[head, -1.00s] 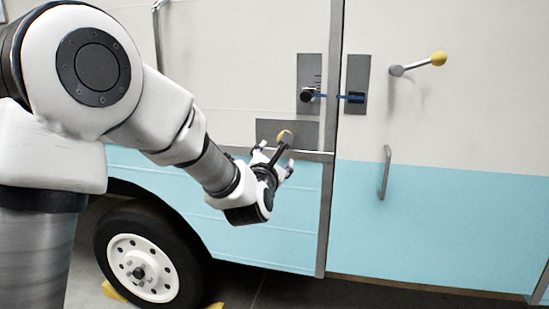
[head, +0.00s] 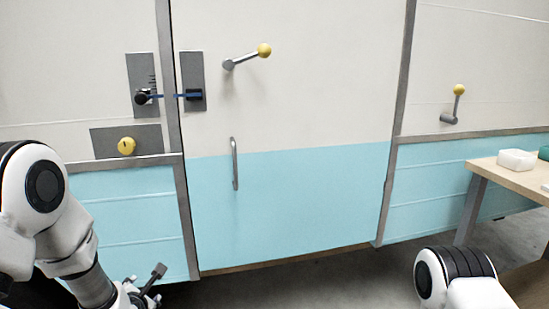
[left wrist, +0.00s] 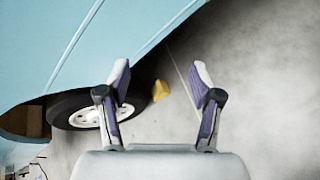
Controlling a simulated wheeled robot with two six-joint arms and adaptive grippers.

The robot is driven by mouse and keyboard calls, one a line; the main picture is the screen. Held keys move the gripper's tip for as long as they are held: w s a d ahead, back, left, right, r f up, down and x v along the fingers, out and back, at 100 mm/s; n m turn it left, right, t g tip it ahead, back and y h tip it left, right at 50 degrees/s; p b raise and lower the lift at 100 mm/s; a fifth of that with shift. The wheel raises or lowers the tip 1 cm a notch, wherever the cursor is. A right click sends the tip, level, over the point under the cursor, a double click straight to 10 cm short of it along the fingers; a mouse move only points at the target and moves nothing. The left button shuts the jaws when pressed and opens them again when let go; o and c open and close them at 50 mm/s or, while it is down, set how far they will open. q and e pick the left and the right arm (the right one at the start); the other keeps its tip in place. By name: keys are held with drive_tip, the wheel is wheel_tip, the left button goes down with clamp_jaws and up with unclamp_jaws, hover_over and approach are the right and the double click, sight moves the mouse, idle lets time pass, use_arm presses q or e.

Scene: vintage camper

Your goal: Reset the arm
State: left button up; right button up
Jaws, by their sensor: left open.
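My left arm comes in at the lower left of the head view. Its gripper (head: 146,288) hangs low in front of the camper's blue lower panel, below the grey plate (head: 100,143) with the yellow knob (head: 127,146). In the left wrist view the two fingers (left wrist: 160,100) are spread apart with nothing between them. Part of my right arm (head: 455,278) shows at the lower right of the head view; its gripper is outside the picture.
The camper door (head: 290,110) has a vertical handle (head: 235,163) and a yellow-tipped lever (head: 246,56). A blue latch bar (head: 172,96) crosses the door's left edge. A wooden table (head: 515,180) with a white block (head: 516,159) stands right. A wheel (left wrist: 85,112) and yellow chock (left wrist: 160,90) show below.

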use_arm(q)
drive_tip(key=s+d+f+m+g+h, duration=0.15)
drive_tip(key=s+f+m+g, duration=0.3)
drive_tip(key=s+f, duration=0.95)
drive_tip(key=s+d+f+m+g+h, duration=0.1)
drive_tip(key=s+d+f+m+g, duration=0.15)
drive_tip(key=s+f+m, duration=0.55)
drive_tip(key=s+d+f+m+g, duration=0.25)
drive_tip(key=s+m, duration=0.25)
drive_tip(key=s, duration=0.4)
drive_tip(key=s+m+g, duration=0.2)
drive_tip(key=s+m, duration=0.3)
drive_tip(key=m, duration=0.6)
wheel_tip(320, 180, up, 23)
drive_tip(key=m+p, duration=0.1)
drive_tip(key=p, duration=2.1)
drive_tip(key=shift+w+h+p, duration=0.25)
drive_tip(key=shift+h+p, duration=0.1)
drive_tip(key=shift+h, duration=0.1)
drive_tip(key=shift+d, duration=0.1)
